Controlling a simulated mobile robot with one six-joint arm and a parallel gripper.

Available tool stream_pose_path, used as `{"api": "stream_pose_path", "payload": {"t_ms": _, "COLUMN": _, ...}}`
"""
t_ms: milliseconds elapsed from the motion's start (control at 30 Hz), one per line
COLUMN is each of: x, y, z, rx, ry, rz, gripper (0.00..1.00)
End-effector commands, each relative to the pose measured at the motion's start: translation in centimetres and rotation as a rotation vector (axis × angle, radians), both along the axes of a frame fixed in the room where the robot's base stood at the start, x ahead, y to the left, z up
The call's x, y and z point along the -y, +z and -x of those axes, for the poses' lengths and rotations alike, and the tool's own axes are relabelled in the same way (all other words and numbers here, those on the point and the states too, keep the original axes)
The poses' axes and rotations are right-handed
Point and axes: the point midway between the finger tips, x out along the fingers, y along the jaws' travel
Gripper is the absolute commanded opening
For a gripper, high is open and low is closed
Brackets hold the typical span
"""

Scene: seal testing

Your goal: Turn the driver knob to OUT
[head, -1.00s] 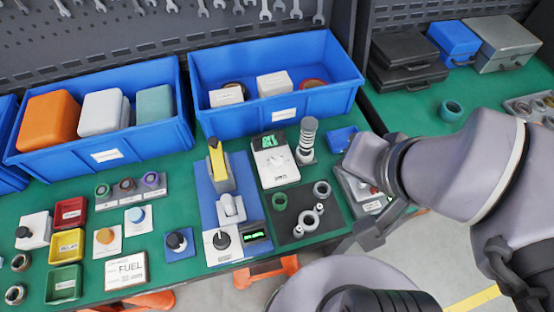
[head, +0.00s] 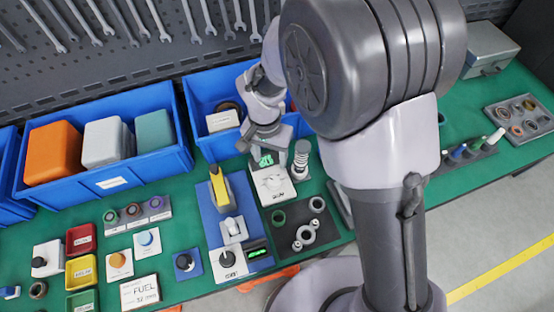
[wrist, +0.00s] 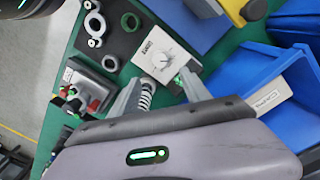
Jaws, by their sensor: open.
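A black knob (head: 228,259) sits on a white plate at the front of the blue board (head: 207,215), beside a small green-lit display (head: 258,252). I take it for the driver knob, but its label is unreadable. Behind it on the board stand a white block (head: 233,230) and a yellow tool (head: 219,187). My gripper (head: 263,150) is open and empty above a white device with a pale knob (head: 274,182), behind and right of the black knob. The wrist view shows my gripper (wrist: 162,78) with fingers apart near that white device (wrist: 165,56); the black knob is not identifiable there.
A post with a coiled spring (head: 301,160) stands right of the white device. A dark plate (head: 290,216) holds ring parts in front. Blue bins (head: 190,110) line the back. Small bins and knob blocks fill the left. My arm hides part of the right bench.

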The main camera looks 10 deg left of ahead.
Motion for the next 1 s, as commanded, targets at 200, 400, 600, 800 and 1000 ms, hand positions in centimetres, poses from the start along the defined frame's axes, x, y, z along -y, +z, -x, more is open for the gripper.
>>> {"api": "stream_pose_path", "payload": {"t_ms": 200, "x": 0.4, "y": -7.3, "z": 0.1, "rx": -0.004, "ry": -0.001, "rz": 0.001, "gripper": 0.55}}
{"api": "stream_pose_path", "payload": {"t_ms": 400, "x": 0.6, "y": -11.5, "z": 0.1, "rx": -0.003, "ry": -0.001, "rz": 0.0, "gripper": 0.55}}
{"api": "stream_pose_path", "payload": {"t_ms": 600, "x": 0.6, "y": -12.9, "z": 0.1, "rx": -0.002, "ry": -0.001, "rz": -0.001, "gripper": 0.55}}
{"api": "stream_pose_path", "payload": {"t_ms": 800, "x": 0.6, "y": -13.0, "z": 0.1, "rx": -0.001, "ry": -0.001, "rz": -0.001, "gripper": 0.55}}
{"api": "stream_pose_path", "payload": {"t_ms": 1000, "x": 0.6, "y": -12.9, "z": 0.1, "rx": -0.001, "ry": -0.001, "rz": -0.001, "gripper": 0.28}}
